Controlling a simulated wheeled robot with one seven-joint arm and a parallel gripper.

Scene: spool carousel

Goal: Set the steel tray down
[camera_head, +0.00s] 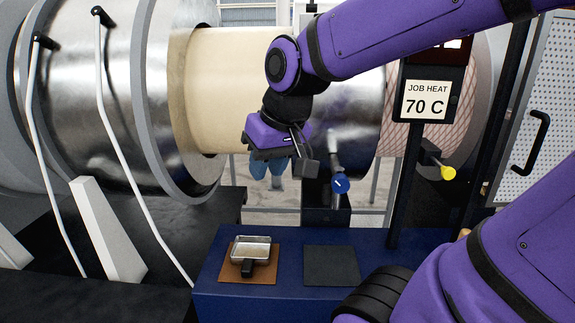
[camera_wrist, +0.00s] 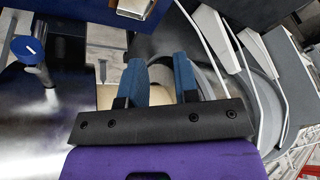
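In the wrist view, part of the tray (camera_wrist: 135,6) shows at the top edge, cut off by the frame. My gripper (camera_head: 267,170) is in the air, above and behind the tray and apart from it. Its two blue fingers stand apart with nothing between them, as the wrist view also shows (camera_wrist: 168,78).
A dark square mat (camera_head: 332,266) lies empty on the blue bench (camera_head: 290,302), right of the brown one. A large metal drum with a cream core (camera_head: 225,90) stands behind. A sign (camera_head: 427,100) reads "JOB HEAT 70 C". A blue knob (camera_head: 340,184) and a yellow knob (camera_head: 448,173) stick out nearby.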

